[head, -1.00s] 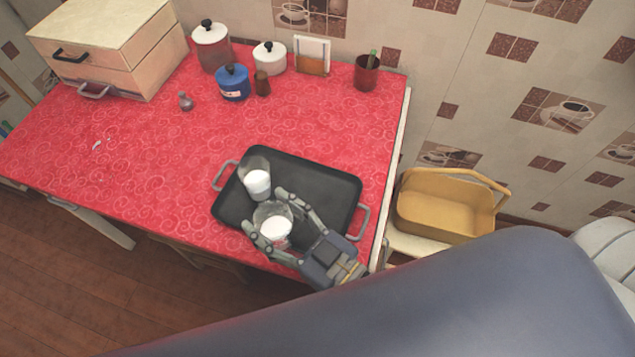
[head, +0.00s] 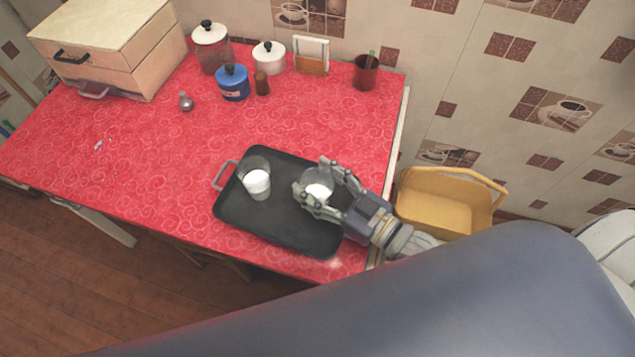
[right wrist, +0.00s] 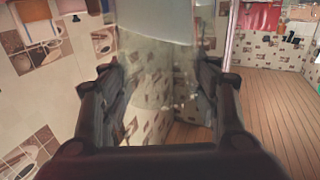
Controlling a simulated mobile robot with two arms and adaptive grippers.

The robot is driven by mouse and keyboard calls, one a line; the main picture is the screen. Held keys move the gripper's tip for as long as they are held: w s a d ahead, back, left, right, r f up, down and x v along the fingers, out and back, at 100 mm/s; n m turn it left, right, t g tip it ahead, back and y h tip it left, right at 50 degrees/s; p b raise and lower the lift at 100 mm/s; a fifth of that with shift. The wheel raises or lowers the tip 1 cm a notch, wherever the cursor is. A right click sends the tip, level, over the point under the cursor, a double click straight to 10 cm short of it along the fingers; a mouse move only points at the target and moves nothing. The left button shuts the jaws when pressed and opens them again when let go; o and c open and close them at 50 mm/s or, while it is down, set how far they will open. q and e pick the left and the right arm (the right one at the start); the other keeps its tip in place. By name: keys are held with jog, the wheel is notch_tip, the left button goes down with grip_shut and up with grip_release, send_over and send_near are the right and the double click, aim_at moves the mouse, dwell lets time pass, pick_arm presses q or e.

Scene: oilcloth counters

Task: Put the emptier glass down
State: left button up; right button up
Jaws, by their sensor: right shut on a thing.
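My right gripper (head: 328,186) is shut on a clear glass (head: 318,187) with white contents, over the right part of the black tray (head: 262,225). In the right wrist view the held glass (right wrist: 155,70) is between the fingers, with the white contents at the top of the picture. A second clear glass (head: 257,182) with white contents stands upright on the tray's left part, apart from the gripper. I cannot tell for sure from here which glass is emptier, or how high the held one is above the tray. My left gripper is not in view.
The tray's front middle is bare. The red oilcloth counter (head: 150,165) has free room left of the tray. Jars, a blue pot (head: 232,83), a shaker (head: 186,102) and a brown cup (head: 365,72) stand behind. A yellow basket (head: 440,212) is to the right.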

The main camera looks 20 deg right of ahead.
jog(key=shift+f, duration=0.5)
jog(key=shift+f, duration=0.15)
jog(key=o, duration=1.7)
jog(key=shift+s, duration=0.1)
jog(key=shift+s+d, duration=0.2)
jog(key=shift+s, duration=0.1)
jog(key=b+v, duration=0.1)
jog(key=v, duration=1)
jog(key=shift+d, duration=0.1)
